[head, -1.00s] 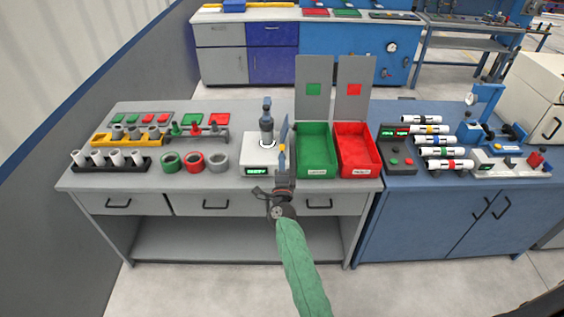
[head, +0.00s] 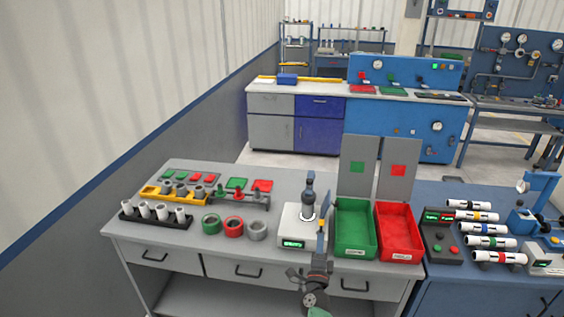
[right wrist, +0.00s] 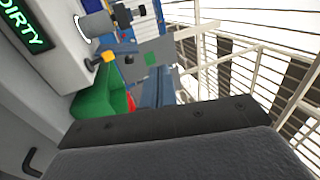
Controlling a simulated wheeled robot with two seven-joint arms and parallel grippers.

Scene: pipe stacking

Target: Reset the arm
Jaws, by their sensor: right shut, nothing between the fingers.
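My right gripper (head: 323,226) is shut and empty. It points up in front of the table, between the white device (head: 291,227) and the green bin (head: 356,254) in the head view. A grey stacked pipe assembly (head: 309,193) stands upright on the device. In the right wrist view the device's display (right wrist: 27,27) reads "DIRTY", and part of the pipe assembly (right wrist: 97,23) shows beside it. The green bin also shows there (right wrist: 94,103). My left gripper is in neither view.
A red bin (head: 400,257) stands right of the green one, with grey panels behind. Left are coloured rings (head: 233,227), a black rack (head: 140,218) of white pipes and a yellow holder (head: 150,190). A blue bench (head: 455,282) with striped cylinders adjoins on the right.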

